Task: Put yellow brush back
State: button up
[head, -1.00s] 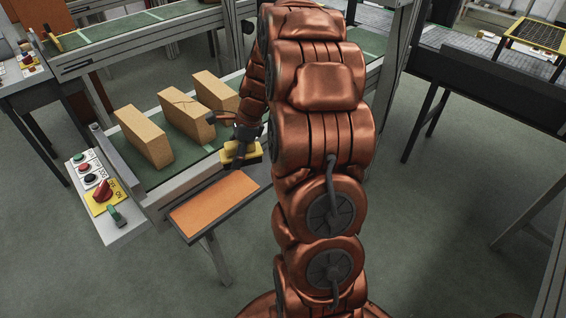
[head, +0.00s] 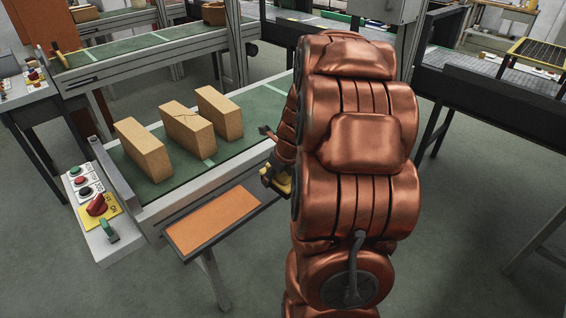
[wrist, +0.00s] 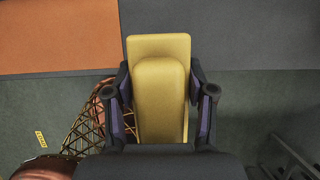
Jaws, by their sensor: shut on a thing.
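The yellow brush (wrist: 160,85) is held between the two fingers of my gripper (wrist: 162,100) in the wrist view. In the head view only a small part of the brush (head: 277,181) shows, beside my arm, to the right of the small orange-topped stand (head: 213,221). My arm hides much of the gripper there. In the wrist view the brush's far end overlaps a dark grey surface (wrist: 250,35), with an orange surface (wrist: 55,35) to its left. I cannot tell whether the brush touches the grey surface.
Several tan bricks (head: 188,128) stand on the green conveyor (head: 245,120), the middle one cracked. A control box (head: 97,215) with buttons and a red switch is at the conveyor's near left end. Dark machinery (head: 480,95) stands at the right. Floor is open at front left.

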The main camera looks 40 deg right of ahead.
jog(key=w+d, duration=0.2)
jog(key=d, duration=0.1)
jog(key=w+d+p, duration=0.1)
jog(key=w+d, duration=0.1)
jog(key=d, duration=0.1)
jog(key=w+d+f+p, duration=0.1)
jog(key=w+d, duration=0.2)
jog(key=shift+d+f, duration=0.1)
jog(key=shift+d, duration=0.3)
jog(key=shift+f+p, duration=0.45)
jog(key=shift+f, duration=1.35)
jog(key=o, duration=1.2)
jog(key=shift+f, duration=0.1)
